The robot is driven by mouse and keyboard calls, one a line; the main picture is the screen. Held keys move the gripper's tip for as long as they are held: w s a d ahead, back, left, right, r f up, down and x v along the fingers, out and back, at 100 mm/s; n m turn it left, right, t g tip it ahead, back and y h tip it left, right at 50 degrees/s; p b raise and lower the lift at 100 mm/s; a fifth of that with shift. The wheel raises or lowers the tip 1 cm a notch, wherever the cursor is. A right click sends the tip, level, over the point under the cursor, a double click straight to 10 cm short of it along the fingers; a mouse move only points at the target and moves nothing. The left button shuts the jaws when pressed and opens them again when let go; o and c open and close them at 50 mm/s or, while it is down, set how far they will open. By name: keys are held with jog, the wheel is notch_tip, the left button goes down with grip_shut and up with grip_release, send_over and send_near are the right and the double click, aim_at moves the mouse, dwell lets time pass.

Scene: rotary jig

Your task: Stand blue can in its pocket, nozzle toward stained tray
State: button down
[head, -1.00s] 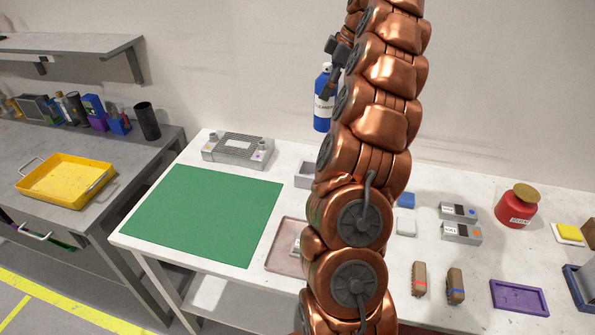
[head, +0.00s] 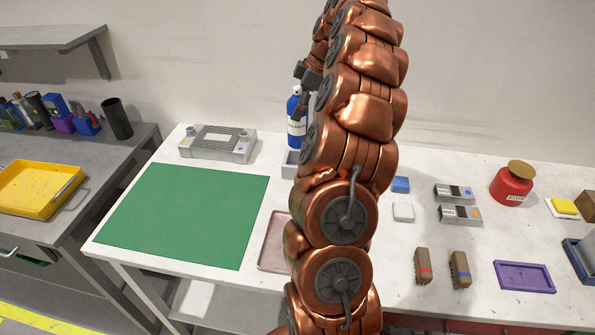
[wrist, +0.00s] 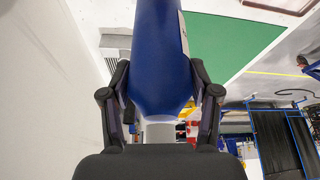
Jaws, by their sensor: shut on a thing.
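The blue can (head: 296,132) is held upright in the head view, with a white label band facing the camera. Its base is just above or at a small grey open box (head: 290,165), seemingly the pocket; my arm hides part of both, so contact cannot be told. My gripper (head: 302,98) is shut on the can near its top. In the wrist view my gripper (wrist: 160,92) has a finger on each side of the blue can (wrist: 160,45). A pale neck shows toward the palm; the nozzle's direction cannot be told. The stained pinkish tray (head: 269,255) is partly behind my arm.
A green mat (head: 185,215) covers the table's left part. A grey slotted fixture (head: 217,143) stands behind it. Right of my arm are grey boxes (head: 460,214), brown blocks, a purple tray (head: 524,277) and a red jar (head: 511,185). A yellow tray (head: 40,188) lies on the left bench.

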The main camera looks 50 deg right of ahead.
aim_at(299, 135)
notch_tip(299, 135, down, 10)
jog(key=p, duration=0.3)
jog(key=shift+r+p, duration=0.1)
jog(key=shift+p, duration=0.2)
jog(key=shift+f, duration=0.4)
jog(key=shift+c, duration=1.3)
grip_release()
jog(key=shift+r, duration=0.2)
jog(key=shift+s+d+r+b, duration=0.1)
jog(key=shift+d+r+b, duration=0.05)
jog(key=shift+r+b, duration=0.15)
jog(key=b+v, duration=0.3)
jog(key=v, duration=0.8)
